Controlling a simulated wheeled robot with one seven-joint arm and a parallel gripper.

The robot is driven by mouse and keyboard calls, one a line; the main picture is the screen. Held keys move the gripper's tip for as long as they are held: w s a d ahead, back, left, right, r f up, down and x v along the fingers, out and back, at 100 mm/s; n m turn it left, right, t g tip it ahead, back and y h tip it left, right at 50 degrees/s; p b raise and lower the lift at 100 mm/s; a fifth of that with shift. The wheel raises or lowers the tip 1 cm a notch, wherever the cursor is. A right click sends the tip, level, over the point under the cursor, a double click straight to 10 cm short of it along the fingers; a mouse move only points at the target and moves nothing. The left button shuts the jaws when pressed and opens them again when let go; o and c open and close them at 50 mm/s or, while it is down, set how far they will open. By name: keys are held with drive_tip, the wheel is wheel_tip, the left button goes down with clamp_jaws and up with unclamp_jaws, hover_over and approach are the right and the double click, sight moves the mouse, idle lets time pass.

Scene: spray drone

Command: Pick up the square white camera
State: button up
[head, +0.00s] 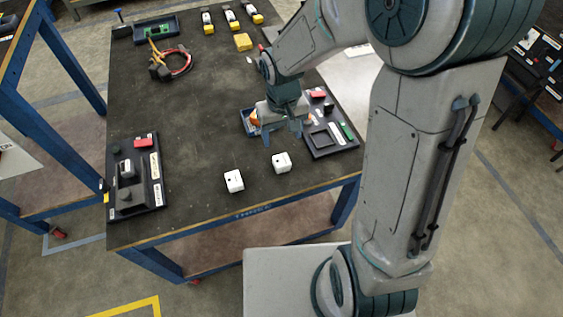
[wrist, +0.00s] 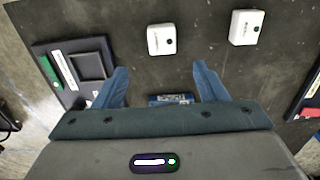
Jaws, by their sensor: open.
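Two square white cameras, each with a dark round spot, sit apart near the front edge of the table. The right one (head: 281,163) in the head view appears just beyond my fingertips in the wrist view (wrist: 162,39). The left one (head: 234,181) in the head view is at the upper right of the wrist view (wrist: 246,27). My gripper (head: 283,130) points down over the table, behind the right camera in the head view. In the wrist view my gripper (wrist: 158,72) has its fingers wide apart, with nothing held between them.
A dark tray (head: 322,153) with red, white and green parts is just right of my gripper. A small blue bin (head: 247,126) is at its left, partly hidden. Another dark tray (head: 153,203) is at the table's left. The middle of the table (head: 185,115) is clear.

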hover_over(282, 160)
drive_tip(key=f, duration=0.5)
drive_tip(key=shift+w+f+b, duration=0.25)
drive_tip(key=shift+f+b, duration=0.1)
drive_tip(key=shift+b, duration=0.05)
drive_tip(key=shift+s+f+b, duration=0.2)
drive_tip(key=shift+f+b, duration=0.4)
drive_tip(key=shift+f, duration=2.15)
drive_tip(key=c, duration=1.1)
drive_tip(key=shift+r, duration=0.1)
